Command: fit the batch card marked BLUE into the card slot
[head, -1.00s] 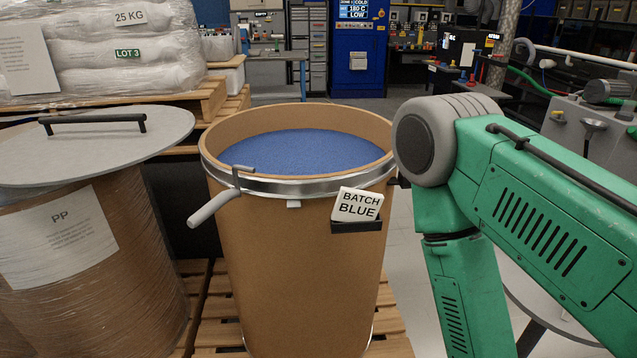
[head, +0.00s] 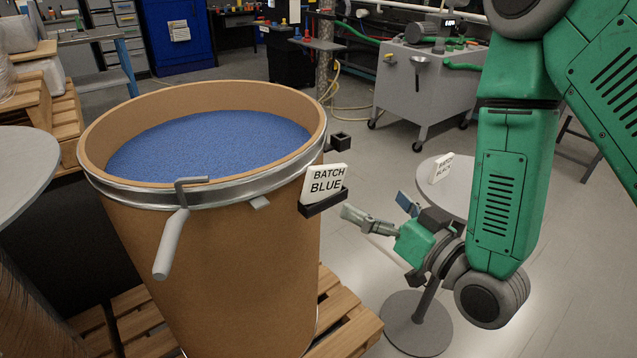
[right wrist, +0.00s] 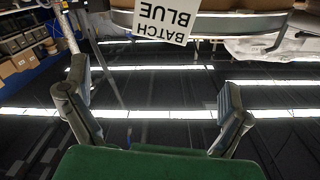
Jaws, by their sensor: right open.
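The white card marked BATCH BLUE (head: 325,184) stands slightly tilted in a black holder (head: 323,204) on the drum's right front side. I cannot tell how deep it sits. A smaller black open bracket (head: 340,142) juts out near the drum's rim, further back. My right gripper (head: 376,210) is open and empty, right of the card and a little lower, with its fingers towards the drum. In the right wrist view the card (right wrist: 163,17) appears upside down at the top, beyond the open fingers (right wrist: 155,85) and not between them. My left gripper is not in view.
The brown drum (head: 220,270) of blue pellets stands on a wooden pallet (head: 345,325), with a grey clamp lever (head: 172,240) at its front. A round grey table (head: 462,190) behind my right gripper bears another white card (head: 441,168). Open floor lies at right.

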